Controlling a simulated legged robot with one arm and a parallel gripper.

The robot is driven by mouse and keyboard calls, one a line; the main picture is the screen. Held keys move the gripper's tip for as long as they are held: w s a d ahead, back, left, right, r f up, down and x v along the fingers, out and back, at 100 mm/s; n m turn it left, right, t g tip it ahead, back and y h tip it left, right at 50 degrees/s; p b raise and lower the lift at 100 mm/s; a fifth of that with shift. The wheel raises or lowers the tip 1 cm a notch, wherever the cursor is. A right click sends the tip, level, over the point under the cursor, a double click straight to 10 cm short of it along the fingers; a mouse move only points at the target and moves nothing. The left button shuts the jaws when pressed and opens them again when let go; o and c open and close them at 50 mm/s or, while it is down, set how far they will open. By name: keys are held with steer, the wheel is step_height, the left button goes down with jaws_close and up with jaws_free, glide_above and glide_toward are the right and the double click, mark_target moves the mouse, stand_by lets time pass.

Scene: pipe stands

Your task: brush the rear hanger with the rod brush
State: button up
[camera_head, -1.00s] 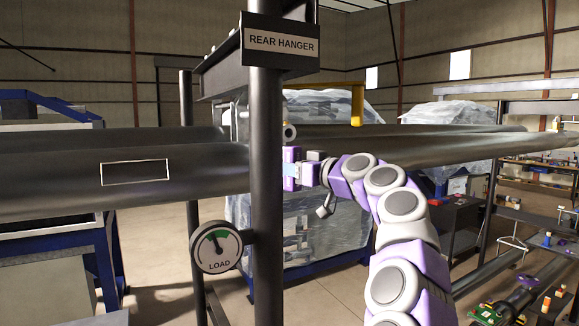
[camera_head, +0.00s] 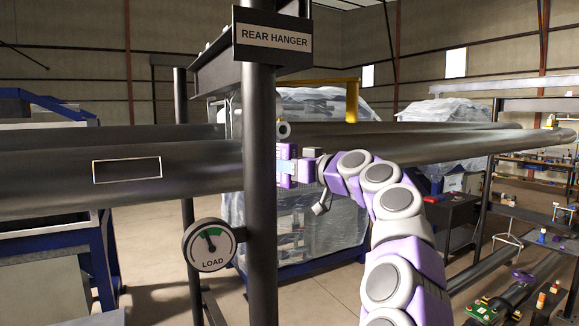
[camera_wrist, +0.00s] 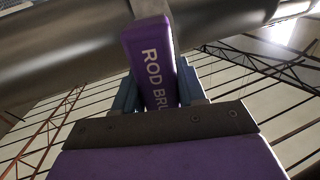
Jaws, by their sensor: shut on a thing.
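The rear hanger is a dark frame whose front post (camera_head: 261,200) carries a "REAR HANGER" sign (camera_head: 272,36) in the head view. My gripper (camera_head: 287,167) is just right of that post, at the height of the long dark pipe. In the wrist view my gripper (camera_wrist: 158,98) is shut on the rod brush (camera_wrist: 150,60), whose purple handle reads "ROD BRU". The handle points up toward a large grey pipe (camera_wrist: 70,60). The brush's bristle end is hidden, and I cannot tell whether it touches the hanger.
A round "LOAD" gauge (camera_head: 209,245) sticks out left of the post. Dark pipes (camera_head: 420,148) run across at arm height. Wrapped machines (camera_head: 300,225) stand behind. At lower right is a rack with small parts (camera_head: 500,305).

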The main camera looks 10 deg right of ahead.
steer(key=shift+s+f+b, duration=0.2)
steer(key=shift+s+b, duration=0.25)
steer(key=shift+b, duration=0.3)
steer(key=s+d+b, duration=0.2)
steer(key=s+b, duration=0.3)
steer(key=s, duration=0.2)
steer(key=shift+s+d+r+b, duration=0.2)
steer(key=shift+s+d+b, duration=0.05)
steer(key=shift+s+b, duration=0.1)
steer(key=shift+a+f, duration=0.1)
